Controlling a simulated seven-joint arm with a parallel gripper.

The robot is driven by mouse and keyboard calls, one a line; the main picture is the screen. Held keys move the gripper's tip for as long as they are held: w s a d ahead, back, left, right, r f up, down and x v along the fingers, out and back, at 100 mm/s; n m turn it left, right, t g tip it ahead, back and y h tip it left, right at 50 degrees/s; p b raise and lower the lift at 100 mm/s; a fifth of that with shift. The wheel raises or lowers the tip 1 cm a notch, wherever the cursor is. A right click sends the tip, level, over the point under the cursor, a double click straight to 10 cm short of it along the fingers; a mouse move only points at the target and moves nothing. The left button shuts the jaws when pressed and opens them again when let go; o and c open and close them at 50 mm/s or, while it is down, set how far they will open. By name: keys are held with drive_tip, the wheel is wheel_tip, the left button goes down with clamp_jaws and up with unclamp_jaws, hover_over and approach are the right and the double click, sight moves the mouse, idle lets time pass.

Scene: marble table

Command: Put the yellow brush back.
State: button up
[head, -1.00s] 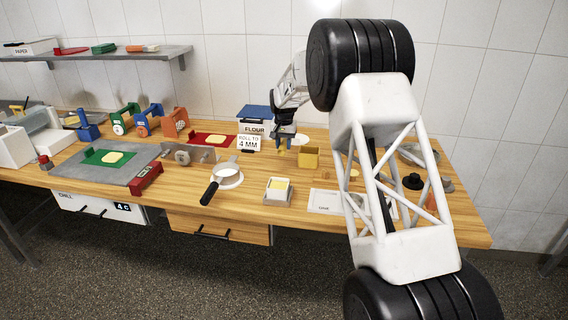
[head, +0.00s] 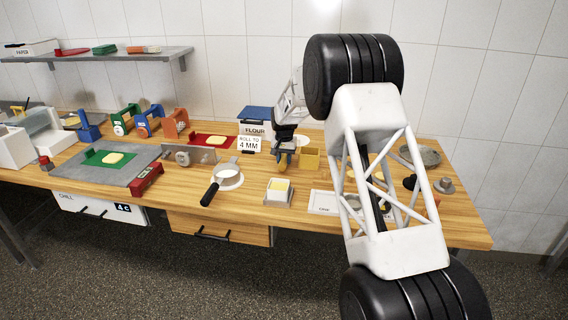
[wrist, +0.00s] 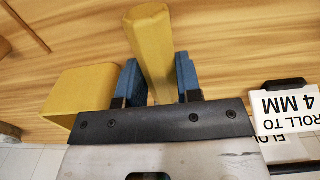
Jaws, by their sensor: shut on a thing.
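The yellow brush (wrist: 150,45) is held upright or nearly so between the blue fingers of my gripper (wrist: 158,80); its thick yellow handle fills the gap in the wrist view. In the head view my gripper (head: 284,150) is above the table, just left of a yellow open-topped box (head: 309,158). A bit of the brush (head: 281,162) shows under the fingers there; its lower end is too small to make out. The yellow box also shows in the wrist view (wrist: 82,95), to the left of the brush and apart from it.
A "ROLL TO 4 MM" card (head: 250,145) and a flour bin (head: 254,122) stand close by on the left. My arm hides part of the table's right side.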

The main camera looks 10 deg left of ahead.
sight(284, 158)
drive_tip(key=shift+f, duration=0.9)
drive_tip(key=shift+f, duration=0.1)
drive_tip(key=o, duration=1.1)
drive_tip(key=shift+c, duration=0.2)
drive_tip(key=shift+a+r, duration=0.15)
drive_tip(key=shift+r, duration=3.65)
